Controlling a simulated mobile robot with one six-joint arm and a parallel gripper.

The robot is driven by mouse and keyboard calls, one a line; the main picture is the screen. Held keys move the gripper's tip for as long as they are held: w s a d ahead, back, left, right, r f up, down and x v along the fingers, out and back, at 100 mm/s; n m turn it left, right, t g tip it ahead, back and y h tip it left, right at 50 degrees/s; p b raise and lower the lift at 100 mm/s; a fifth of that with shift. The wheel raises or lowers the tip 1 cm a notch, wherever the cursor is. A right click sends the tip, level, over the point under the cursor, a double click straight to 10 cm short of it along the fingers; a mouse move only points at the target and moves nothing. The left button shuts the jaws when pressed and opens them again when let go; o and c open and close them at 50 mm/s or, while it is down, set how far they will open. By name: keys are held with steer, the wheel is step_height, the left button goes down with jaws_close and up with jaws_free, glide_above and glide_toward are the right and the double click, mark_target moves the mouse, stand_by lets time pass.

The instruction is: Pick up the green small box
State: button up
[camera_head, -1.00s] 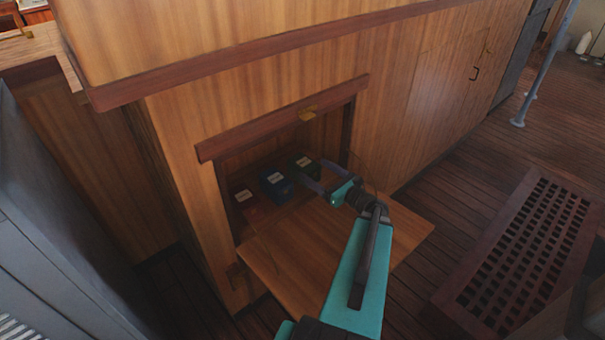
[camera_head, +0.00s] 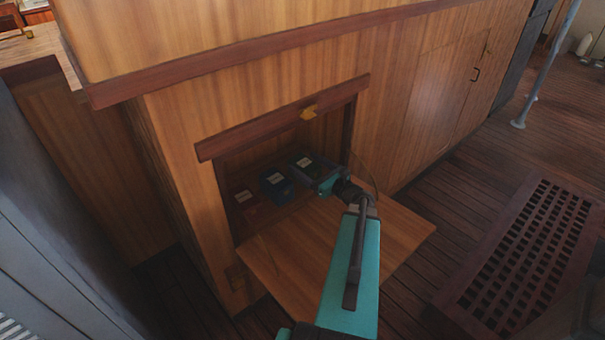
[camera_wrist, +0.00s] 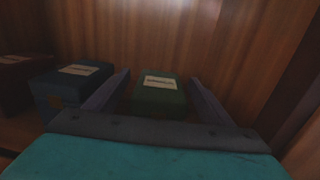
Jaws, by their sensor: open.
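The green small box (camera_wrist: 160,98), with a pale label on top, stands inside an open wooden compartment. In the wrist view it sits between the two fingers of my gripper (camera_wrist: 156,92), which are open with a gap on each side. In the head view the green box (camera_head: 301,166) is the rightmost of the boxes, and my gripper (camera_head: 318,172) reaches in at it from the front right. The lower part of the box is hidden by my gripper in the wrist view.
A blue box (camera_head: 277,187) stands just left of the green one, and a red box (camera_head: 244,203) is further left. The compartment's door (camera_head: 300,262) is folded down flat in front. The compartment's right wall (camera_wrist: 285,90) is close to my right finger.

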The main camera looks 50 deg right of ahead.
mark_target(304, 162)
steer(key=shift+w, duration=0.7)
steer(key=shift+c, duration=0.3)
steer(key=c, duration=1.3)
steer(key=shift+r, duration=0.1)
step_height(304, 162, up, 10)
steer(key=p, duration=0.2)
steer(key=shift+p, duration=0.35)
